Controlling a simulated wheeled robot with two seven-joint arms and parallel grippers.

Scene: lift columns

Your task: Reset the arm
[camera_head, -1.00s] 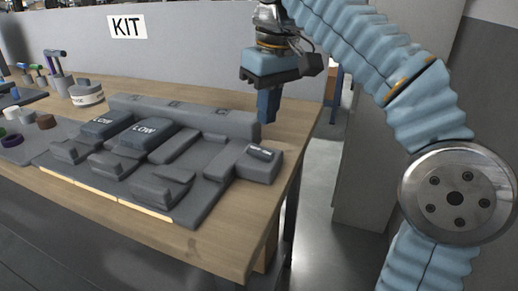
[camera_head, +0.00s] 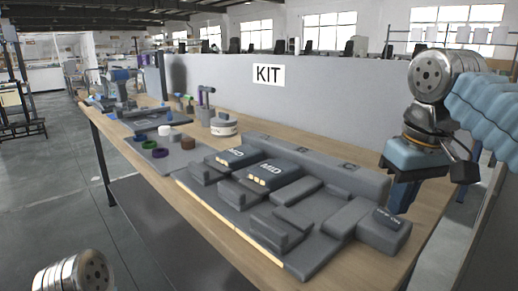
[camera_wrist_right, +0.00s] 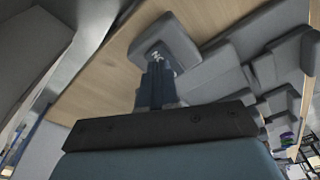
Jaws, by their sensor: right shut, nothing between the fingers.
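My right gripper (camera_head: 402,200) hangs at the right end of the wooden table, fingers pointing down, above and behind a grey block with a dark label (camera_head: 384,233). In the right wrist view its dark fingers (camera_wrist_right: 157,82) are together with nothing held, and the labelled block (camera_wrist_right: 165,45) shows beyond the tips. My left gripper is out of view; a metal joint at the bottom left of the head view looks like part of my left arm.
A grey fixture (camera_head: 290,262) on the table (camera_head: 425,222) carries two dark pieces marked MID (camera_head: 270,172). A grey panel with a KIT sign (camera_head: 268,75) stands behind. Coloured rings, a white-banded round container (camera_head: 223,127) and a drill (camera_head: 118,88) lie farther left.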

